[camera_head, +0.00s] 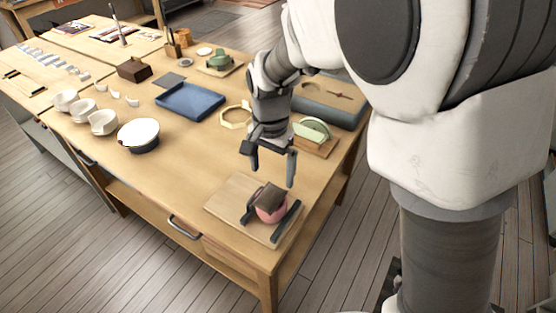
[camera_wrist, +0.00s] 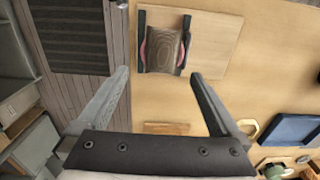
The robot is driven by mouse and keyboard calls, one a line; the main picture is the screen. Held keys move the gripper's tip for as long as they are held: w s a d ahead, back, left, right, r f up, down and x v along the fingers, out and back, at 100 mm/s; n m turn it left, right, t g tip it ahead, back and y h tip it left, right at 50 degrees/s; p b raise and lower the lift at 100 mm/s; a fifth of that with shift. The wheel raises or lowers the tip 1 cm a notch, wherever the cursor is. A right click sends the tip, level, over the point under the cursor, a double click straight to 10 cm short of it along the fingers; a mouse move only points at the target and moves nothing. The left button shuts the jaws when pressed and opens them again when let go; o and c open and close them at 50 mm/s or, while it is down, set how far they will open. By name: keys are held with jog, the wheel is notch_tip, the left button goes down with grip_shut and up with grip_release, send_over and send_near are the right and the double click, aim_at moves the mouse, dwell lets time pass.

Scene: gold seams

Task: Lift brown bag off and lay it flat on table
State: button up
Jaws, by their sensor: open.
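The brown bag (camera_head: 269,196) lies draped over the top of a pink bowl (camera_head: 270,215), which stands between two dark upright bars on a wooden board (camera_head: 228,197). In the wrist view the bag (camera_wrist: 164,48) looks like a ribbed brown patch, with pink edges showing at both sides. My gripper (camera_head: 272,176) is open and empty above the table, higher than the bag and a little behind it. In the wrist view its fingertips (camera_wrist: 160,74) are spread wide, with the bag beyond them. The bowl's inside is hidden.
The wooden table (camera_head: 180,190) is bare to the left of the board. A blue tray (camera_head: 190,101), a white-topped round pot (camera_head: 138,134) and an octagonal frame (camera_head: 235,116) stand farther back. A green piece on a block (camera_head: 313,130) is close behind my gripper.

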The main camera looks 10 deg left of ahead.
aim_at(270, 194)
notch_tip(270, 194, down, 2)
jog(key=shift+f, duration=0.25)
jog(key=f, duration=0.5)
jog(key=shift+s+a+b, duration=0.25)
jog(key=shift+a+b, duration=0.05)
jog(key=shift+b, duration=0.1)
grip_shut()
